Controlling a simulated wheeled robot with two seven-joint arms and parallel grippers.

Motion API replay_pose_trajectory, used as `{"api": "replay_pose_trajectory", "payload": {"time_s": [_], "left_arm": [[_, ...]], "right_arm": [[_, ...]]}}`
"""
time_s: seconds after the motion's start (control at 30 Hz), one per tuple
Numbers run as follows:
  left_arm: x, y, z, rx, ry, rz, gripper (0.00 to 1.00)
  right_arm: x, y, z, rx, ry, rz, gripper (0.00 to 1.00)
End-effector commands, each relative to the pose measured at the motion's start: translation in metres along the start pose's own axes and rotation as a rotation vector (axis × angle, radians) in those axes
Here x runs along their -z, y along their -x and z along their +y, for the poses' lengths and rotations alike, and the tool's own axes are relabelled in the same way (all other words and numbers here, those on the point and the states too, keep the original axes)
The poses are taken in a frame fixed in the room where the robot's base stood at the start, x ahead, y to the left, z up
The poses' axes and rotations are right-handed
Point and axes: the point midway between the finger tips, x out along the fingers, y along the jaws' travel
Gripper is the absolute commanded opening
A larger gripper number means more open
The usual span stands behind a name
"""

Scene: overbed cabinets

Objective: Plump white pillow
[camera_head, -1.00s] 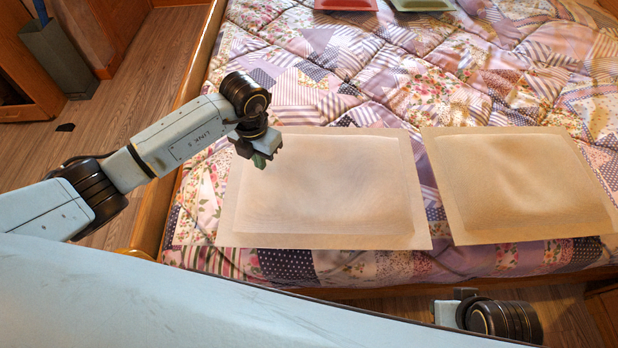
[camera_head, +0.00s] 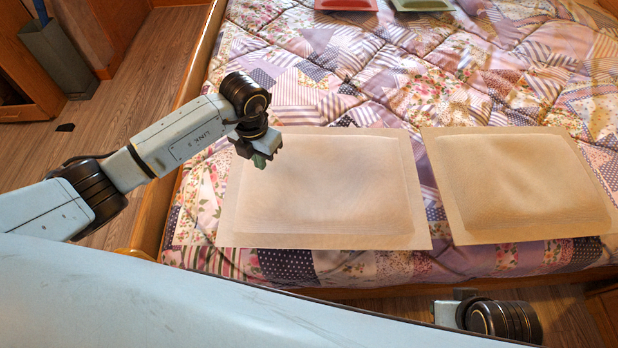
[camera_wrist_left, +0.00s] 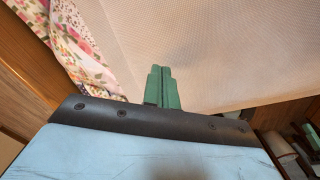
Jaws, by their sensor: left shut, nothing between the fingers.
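Two flat, pale pillows lie side by side on the near edge of the bed. The left pillow (camera_head: 330,190) looks whiter, with a beige border; the right pillow (camera_head: 520,185) looks more tan, with a shallow dip in its middle. My left gripper (camera_head: 261,160) is at the left pillow's upper left corner, with its green fingers closed together and empty. In the left wrist view the shut fingers (camera_wrist_left: 163,88) point at the pale pillow surface (camera_wrist_left: 220,50). I cannot tell whether they touch it. My right gripper's fingers do not show; only part of that arm is at the bottom right.
A patchwork quilt (camera_head: 340,85) covers the bed. A red item (camera_head: 346,4) and a green item (camera_head: 421,5) lie at its far end. A wooden bed rail (camera_head: 190,95) runs along the left. A grey bin (camera_head: 60,58) stands on the floor beside wooden cabinets.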

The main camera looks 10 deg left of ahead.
Motion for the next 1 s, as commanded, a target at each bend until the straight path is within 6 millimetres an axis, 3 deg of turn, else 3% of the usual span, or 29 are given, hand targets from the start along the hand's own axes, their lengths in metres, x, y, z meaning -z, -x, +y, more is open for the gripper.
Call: {"api": "replay_pose_trajectory", "payload": {"time_s": [0.47,1.0], "left_arm": [[0.0,-0.001,0.0,0.0,0.0,0.0,0.0],[0.0,-0.015,0.0,0.0,0.0,0.0,0.0]], "right_arm": [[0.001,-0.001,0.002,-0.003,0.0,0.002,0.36],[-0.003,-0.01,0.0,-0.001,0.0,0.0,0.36]]}}
